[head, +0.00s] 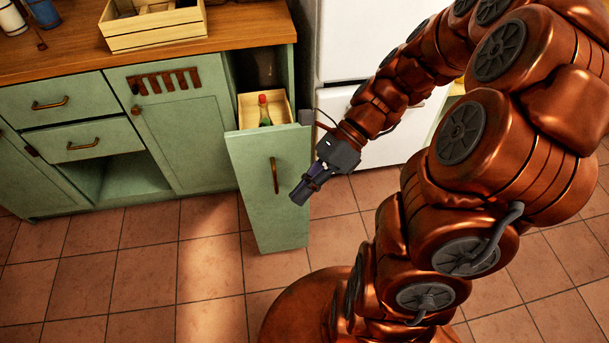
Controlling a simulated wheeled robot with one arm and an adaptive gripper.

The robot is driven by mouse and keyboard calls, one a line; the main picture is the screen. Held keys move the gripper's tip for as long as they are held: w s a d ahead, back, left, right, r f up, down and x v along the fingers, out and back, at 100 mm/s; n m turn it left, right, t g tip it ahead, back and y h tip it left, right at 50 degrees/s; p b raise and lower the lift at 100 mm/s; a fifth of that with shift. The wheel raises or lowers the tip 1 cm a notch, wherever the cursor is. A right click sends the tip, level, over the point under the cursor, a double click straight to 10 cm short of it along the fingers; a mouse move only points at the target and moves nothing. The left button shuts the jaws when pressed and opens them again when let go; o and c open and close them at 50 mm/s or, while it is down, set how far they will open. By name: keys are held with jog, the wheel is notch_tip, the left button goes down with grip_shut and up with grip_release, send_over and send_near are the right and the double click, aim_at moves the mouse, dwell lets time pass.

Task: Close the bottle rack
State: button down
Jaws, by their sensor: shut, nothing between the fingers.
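The bottle rack (274,215) is a tall, narrow pull-out with a green front, and it stands partly out of the cabinet in the head view. A curved brass handle (274,175) runs upright on its front. Inside its wooden tray (249,107) stands a green bottle (264,112) with a red top. My gripper (298,197) is shut and empty. In the picture it overlaps the right edge of the rack front, to the right of the handle and a little lower. I cannot tell whether it touches the front.
The green cabinet (190,135) with drawers stands left of the rack under a wooden counter (70,60). A wooden crate (150,32) sits on the counter. A white fridge (345,60) stands right of the rack. The tiled floor (150,270) in front is clear.

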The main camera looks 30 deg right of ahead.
aim_at(304, 164)
jog(key=w+d+f+m+t+y+b, duration=0.35)
jog(key=d+f+m+t+b, duration=0.25)
jog(key=d+f+m, duration=0.3)
jog(key=w+d+f+m+t+y+b, duration=0.2)
jog(key=w+d+f+m+t+b, duration=0.35)
jog(key=m, duration=0.65)
jog(key=shift+h, duration=0.25)
jog(key=shift+w+a+f+b, duration=0.2)
jog(key=shift+w+a+b, duration=0.35)
jog(key=shift+w+a, duration=0.6)
jog(key=shift+w+a+f+b, duration=0.2)
jog(key=shift+w+a+b, duration=0.55)
jog(key=shift+w, duration=0.6)
jog(key=shift+w+a+f+b, duration=0.2)
jog(key=shift+w+a+b, duration=0.2)
jog(key=shift+w+a, duration=0.85)
jog(key=shift+w+r+p, duration=0.1)
jog(key=shift+w+p, duration=0.05)
jog(key=shift+p, duration=0.2)
